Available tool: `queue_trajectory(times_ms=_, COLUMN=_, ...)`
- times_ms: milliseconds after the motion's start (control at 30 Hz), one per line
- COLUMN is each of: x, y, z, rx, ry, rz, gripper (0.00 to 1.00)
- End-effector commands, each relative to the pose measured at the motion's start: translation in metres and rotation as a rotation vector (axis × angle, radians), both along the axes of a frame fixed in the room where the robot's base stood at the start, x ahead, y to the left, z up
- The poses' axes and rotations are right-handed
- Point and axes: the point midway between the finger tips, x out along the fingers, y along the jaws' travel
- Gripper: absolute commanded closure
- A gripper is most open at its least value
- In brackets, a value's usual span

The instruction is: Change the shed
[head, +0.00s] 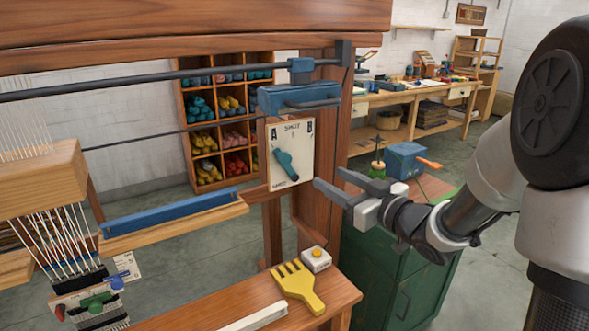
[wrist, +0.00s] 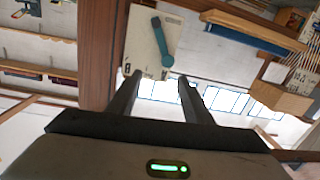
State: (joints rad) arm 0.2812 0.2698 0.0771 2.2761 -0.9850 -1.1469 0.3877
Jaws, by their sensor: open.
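The white shed panel (head: 303,142), marked A at upper left and B at upper right, is fixed on the loom's right post. Its teal lever (head: 284,164) leans up and left, toward the A side. My gripper (head: 328,177) is open and empty, just right of the panel, its fingers pointing left. In the wrist view, which is turned over, the panel (wrist: 143,42) and lever (wrist: 164,42) show beyond the fingertips (wrist: 160,77). The lever's wide end lies near the gap between them, apart from both fingers.
A blue block (head: 300,96) on a rail sits above the panel. A blue bar (head: 170,212) lies on a wooden ledge at left. A yellow comb (head: 298,287) and a white button box (head: 316,259) rest on the bench below. A green cabinet (head: 385,262) stands under my arm.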

Motion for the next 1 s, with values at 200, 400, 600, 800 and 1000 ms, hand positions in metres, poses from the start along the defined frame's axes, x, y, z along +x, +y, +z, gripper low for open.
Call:
queue_trajectory(times_ms=200, x=0.002, y=0.016, z=-0.008, rx=0.048, ry=-0.017, rz=0.064, gripper=0.54)
queue_trajectory(times_ms=400, x=0.03, y=0.04, z=-0.009, rx=0.047, ry=-0.017, rz=0.063, gripper=0.54)
queue_trajectory(times_ms=600, x=0.063, y=0.069, z=-0.008, rx=0.047, ry=-0.018, rz=0.062, gripper=0.54)
queue_trajectory(times_ms=800, x=0.095, y=0.097, z=-0.008, rx=0.046, ry=-0.018, rz=0.061, gripper=0.54)
queue_trajectory(times_ms=1000, x=0.117, y=0.115, z=-0.008, rx=0.045, ry=-0.017, rz=0.059, gripper=0.54)
